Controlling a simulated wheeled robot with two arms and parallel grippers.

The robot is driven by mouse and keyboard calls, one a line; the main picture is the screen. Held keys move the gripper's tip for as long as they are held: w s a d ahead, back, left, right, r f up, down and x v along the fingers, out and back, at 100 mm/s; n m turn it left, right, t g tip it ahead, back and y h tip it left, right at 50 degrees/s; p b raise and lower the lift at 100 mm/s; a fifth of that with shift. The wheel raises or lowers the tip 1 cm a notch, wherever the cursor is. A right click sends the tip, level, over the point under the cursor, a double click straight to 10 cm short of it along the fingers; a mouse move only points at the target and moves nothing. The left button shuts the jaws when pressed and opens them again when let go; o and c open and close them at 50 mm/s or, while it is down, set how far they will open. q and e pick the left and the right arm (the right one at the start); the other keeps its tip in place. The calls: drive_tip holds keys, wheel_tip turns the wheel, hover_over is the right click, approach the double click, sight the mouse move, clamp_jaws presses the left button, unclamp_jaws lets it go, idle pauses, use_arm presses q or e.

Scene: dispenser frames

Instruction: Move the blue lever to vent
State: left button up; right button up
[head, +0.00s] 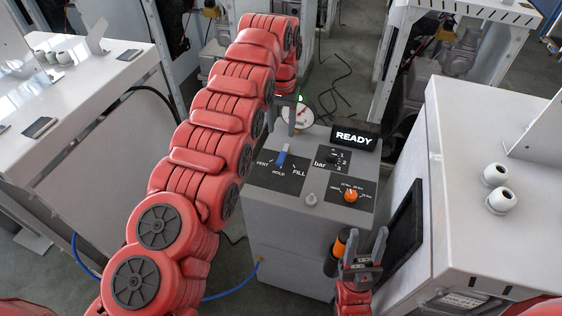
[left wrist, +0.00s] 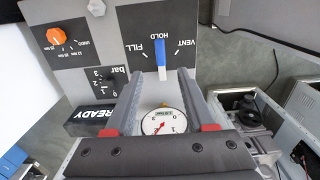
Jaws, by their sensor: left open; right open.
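The blue lever (head: 283,157) stands on a dark plate on top of the grey dispenser box. The plate is marked VENT at left, HOLD in the middle and FILL at right. In the left wrist view the blue lever (left wrist: 161,55) lines up with HOLD, between FILL and VENT. My left gripper (head: 292,130) is open above the box. In the left wrist view its fingertips (left wrist: 161,73) lie on either side of the lever's lower end in the picture; contact cannot be told. My right gripper (head: 364,238) is open in front of the box, away from the lever.
A round gauge (head: 297,118) stands behind the lever. The READY display (head: 354,138), bar knob (head: 331,159) and orange knob (head: 351,195) are to its right. A grey knob (head: 311,199) is near the front edge. A black-and-orange cylinder (head: 338,250) is beside my right gripper. White cabinets flank the box.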

sight(281, 158)
use_arm(q)
wheel_tip(281, 158, down, 11)
drive_tip(key=shift+r+p, duration=0.1)
drive_tip(key=shift+p, duration=1.05)
drive_tip(key=shift+c, duration=0.2)
clamp_jaws()
idle(0.4)
